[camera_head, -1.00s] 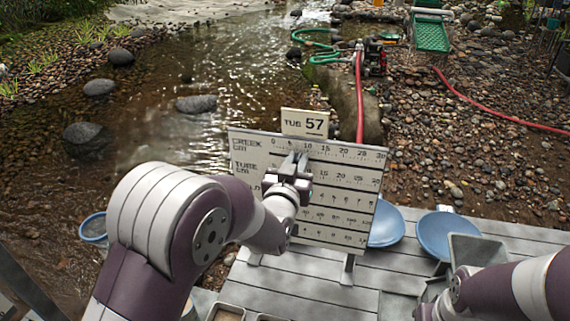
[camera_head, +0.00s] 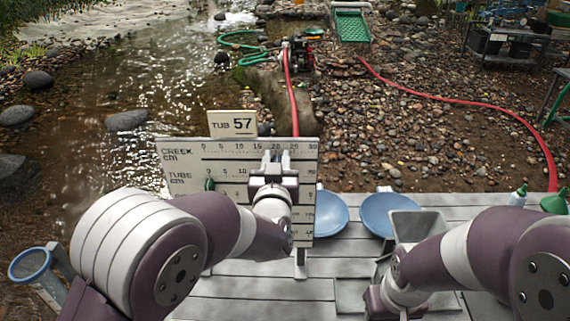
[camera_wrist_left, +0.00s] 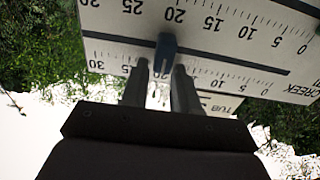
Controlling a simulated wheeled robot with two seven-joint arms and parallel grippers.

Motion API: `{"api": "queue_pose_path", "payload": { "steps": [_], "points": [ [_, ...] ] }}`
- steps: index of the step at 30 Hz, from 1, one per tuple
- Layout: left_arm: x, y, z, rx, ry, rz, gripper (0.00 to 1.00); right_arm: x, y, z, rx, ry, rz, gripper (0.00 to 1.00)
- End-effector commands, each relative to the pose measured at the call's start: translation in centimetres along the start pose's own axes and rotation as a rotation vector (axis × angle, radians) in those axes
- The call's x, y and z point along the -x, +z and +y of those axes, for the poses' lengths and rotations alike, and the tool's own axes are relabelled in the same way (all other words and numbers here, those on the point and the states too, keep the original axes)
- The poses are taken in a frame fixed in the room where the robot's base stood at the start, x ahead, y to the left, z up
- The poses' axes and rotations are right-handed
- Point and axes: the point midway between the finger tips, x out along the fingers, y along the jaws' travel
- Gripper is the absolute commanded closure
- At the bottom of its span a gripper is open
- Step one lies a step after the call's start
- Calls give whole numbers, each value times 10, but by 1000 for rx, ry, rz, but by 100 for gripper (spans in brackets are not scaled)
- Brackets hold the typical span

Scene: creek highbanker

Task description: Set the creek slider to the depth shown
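The board (camera_head: 235,146) stands on the deck with a CREEK cm row at the top and a TUBE row below. My left gripper (camera_head: 273,158) is at the creek row, near the 20 mark. A green slider (camera_head: 209,184) shows on the tube row. My right gripper (camera_head: 385,302) is low at the right; its fingers are not clear.
A "TUB 57" card (camera_head: 232,124) tops the board. Blue pans (camera_head: 329,213) and a grey hopper (camera_head: 418,226) stand to its right on the deck (camera_head: 260,286). The creek (camera_head: 110,90) lies behind. No depth reading for the creek is legible.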

Motion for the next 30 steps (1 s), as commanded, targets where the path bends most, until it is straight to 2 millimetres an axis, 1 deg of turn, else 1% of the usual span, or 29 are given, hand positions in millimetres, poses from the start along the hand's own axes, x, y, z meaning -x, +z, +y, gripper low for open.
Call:
{"api": "queue_pose_path", "payload": {
  "steps": [8, 11, 14, 21, 24, 27, 30],
  "points": [
    [2, 5, 0, -4, 1, -12, 55, 0, 0, 0, 0, 0, 0, 57],
    [7, 5, 2, -5, 2, -12, 55, -2, 0, 0, 0, 0, 0, 57],
    [26, 6, 4, -5, 4, -12, 55, -8, 1, 0, 0, 0, 0, 57],
    [94, 3, 9, -7, 7, -7, 55, -20, 2, 0, 0, 0, 0, 57],
    [114, 1, 11, -9, 5, -6, 55, -22, 2, 0, 0, 0, 0, 57],
    [127, 0, 12, -10, 5, -7, 55, -23, 3, 0, 0, 0, 0, 57],
    [132, 0, 12, -12, 2, -6, 55, -23, 3, 0, 0, 0, 0, 57]
  ]
}}
